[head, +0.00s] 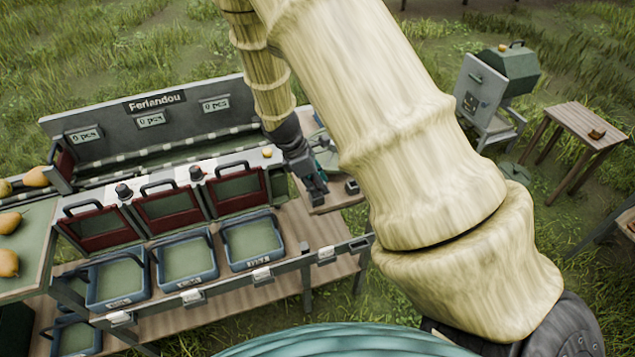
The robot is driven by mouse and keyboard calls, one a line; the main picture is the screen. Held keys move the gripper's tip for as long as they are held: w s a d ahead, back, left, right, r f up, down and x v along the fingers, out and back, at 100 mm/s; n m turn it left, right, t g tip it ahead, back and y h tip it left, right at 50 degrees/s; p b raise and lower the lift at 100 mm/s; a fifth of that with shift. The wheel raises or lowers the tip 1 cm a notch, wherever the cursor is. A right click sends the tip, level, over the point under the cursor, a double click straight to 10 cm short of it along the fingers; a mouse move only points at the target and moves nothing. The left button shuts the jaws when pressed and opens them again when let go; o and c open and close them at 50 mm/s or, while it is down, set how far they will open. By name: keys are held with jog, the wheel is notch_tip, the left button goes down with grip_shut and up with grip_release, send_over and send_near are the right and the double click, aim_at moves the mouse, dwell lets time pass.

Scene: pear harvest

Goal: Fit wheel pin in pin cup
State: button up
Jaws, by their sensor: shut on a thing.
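My gripper (316,195) points down over the small wooden shelf (337,200) at the right end of the sorting bench. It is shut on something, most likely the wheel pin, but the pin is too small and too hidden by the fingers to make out. A small dark square block (352,187) stands on the shelf just right of my gripper, apart from it. It looks like the pin cup, though its opening is not clear. A pale grey-green round part, perhaps the wheel, shows partly behind my gripper.
The bench has red-brown gates (168,204) with black handles and blue-rimmed bins (185,258) in front. Pears (9,222) lie on a tray at the left. A green-lidded machine (493,88) and a wooden table (585,130) stand at the right. My arm covers the middle.

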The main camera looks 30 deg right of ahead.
jog(key=shift+f, duration=0.5)
dwell(0.3)
jog(key=o, duration=1.2)
jog(key=o, duration=0.5)
jog(key=shift+r, duration=0.15)
jog(key=shift+r+p, duration=2.35)
jog(key=shift+r, duration=0.55)
